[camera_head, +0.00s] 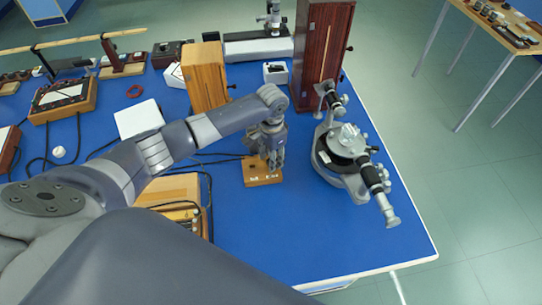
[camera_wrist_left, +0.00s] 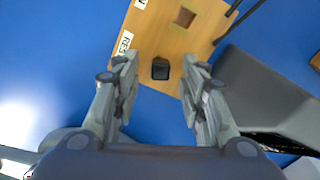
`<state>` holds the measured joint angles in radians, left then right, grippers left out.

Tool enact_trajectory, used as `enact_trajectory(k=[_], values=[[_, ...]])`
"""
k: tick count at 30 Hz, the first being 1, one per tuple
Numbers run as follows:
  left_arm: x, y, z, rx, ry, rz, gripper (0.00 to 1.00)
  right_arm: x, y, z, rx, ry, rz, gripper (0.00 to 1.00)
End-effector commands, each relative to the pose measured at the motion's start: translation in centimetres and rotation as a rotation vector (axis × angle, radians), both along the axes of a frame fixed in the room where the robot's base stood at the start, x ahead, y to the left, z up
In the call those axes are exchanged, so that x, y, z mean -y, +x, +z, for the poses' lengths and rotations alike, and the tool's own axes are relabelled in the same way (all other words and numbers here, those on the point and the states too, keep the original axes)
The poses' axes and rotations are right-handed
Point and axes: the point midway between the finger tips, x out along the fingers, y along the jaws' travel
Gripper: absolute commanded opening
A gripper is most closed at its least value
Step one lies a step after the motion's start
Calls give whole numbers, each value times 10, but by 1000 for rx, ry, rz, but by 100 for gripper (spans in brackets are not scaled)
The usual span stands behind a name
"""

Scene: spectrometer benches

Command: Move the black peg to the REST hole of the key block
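The wooden key block (camera_head: 262,178) lies on the blue bench in the head view, with white labels along its near edge. In the left wrist view the block (camera_wrist_left: 165,35) shows one empty square hole (camera_wrist_left: 185,17) and a label reading REST (camera_wrist_left: 124,42). The black peg (camera_wrist_left: 161,69) is seen end-on over the block's part beside the REST label; I cannot tell how deep it sits. My left gripper (camera_wrist_left: 161,62) is open around the peg, a gap showing on each side. In the head view the left gripper (camera_head: 268,165) hides the peg. My right gripper is not in view.
A black and grey spectrometer (camera_head: 345,150) stands close to the right of the block. Wooden boxes (camera_head: 205,75) stand behind, and a wooden case (camera_head: 170,190) with cables lies to the left. The bench front right is clear.

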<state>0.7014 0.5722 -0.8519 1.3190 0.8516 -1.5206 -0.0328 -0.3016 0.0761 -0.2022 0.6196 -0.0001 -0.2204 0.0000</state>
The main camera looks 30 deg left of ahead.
Motion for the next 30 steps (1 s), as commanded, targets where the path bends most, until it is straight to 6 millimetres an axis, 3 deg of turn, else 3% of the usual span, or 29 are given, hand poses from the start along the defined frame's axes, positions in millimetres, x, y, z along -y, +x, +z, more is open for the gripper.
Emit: enact_trajectory(k=[7, 11, 24, 30], values=[[0, 0, 1, 0, 0, 0, 40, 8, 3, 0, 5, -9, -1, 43], [0, 1, 11, 1, -1, 0, 40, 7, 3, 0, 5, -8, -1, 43], [1, 0, 97, 4, 0, -1, 40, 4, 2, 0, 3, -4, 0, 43], [1, 0, 117, 0, 0, 0, 40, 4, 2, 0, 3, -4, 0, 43]])
